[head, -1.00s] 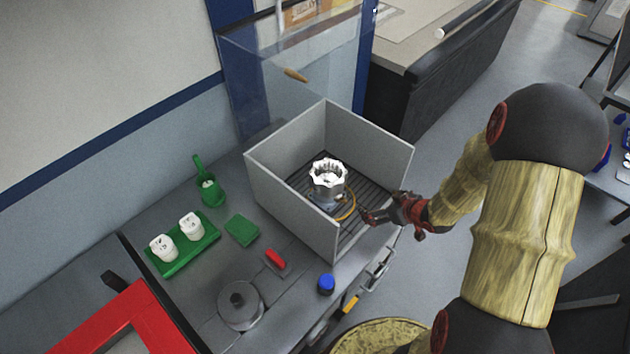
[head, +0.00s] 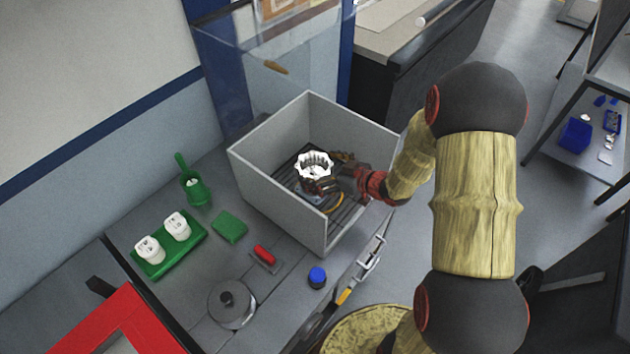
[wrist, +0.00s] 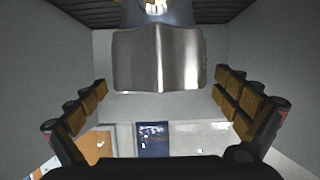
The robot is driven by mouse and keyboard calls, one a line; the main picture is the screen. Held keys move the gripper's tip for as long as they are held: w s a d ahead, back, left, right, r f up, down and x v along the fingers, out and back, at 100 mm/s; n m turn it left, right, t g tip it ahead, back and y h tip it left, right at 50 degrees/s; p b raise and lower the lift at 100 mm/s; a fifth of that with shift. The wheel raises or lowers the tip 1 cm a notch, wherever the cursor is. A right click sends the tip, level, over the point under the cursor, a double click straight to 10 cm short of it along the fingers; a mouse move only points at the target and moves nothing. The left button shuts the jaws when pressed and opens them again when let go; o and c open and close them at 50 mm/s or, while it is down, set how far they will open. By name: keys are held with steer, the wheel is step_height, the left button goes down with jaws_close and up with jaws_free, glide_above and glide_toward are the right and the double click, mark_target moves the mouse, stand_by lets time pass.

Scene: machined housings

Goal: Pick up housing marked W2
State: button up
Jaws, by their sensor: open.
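A shiny metal housing (head: 314,166) with a scalloped rim stands upright inside the grey open-topped box (head: 265,190). No W2 mark can be read on it. My gripper (head: 334,171) reaches into the box from the right, with its fingers at the housing's right side. In the wrist view the metal housing (wrist: 160,60) fills the top middle, and my open gripper (wrist: 160,84) has one finger on each side of it. Gaps show between both fingers and the metal. The housing's base is partly hidden behind the gripper in the head view.
The box walls stand close around my gripper; its floor is slatted, with a yellow cable (head: 335,203).

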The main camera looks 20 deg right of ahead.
steer(key=shift+w+a+f, duration=0.3)
steer(key=shift+w+a, duration=0.05)
steer(key=shift+w, duration=0.2)
steer(key=shift+c, duration=0.3)
steer(key=c, duration=1.9)
steer(key=shift+r, duration=0.15)
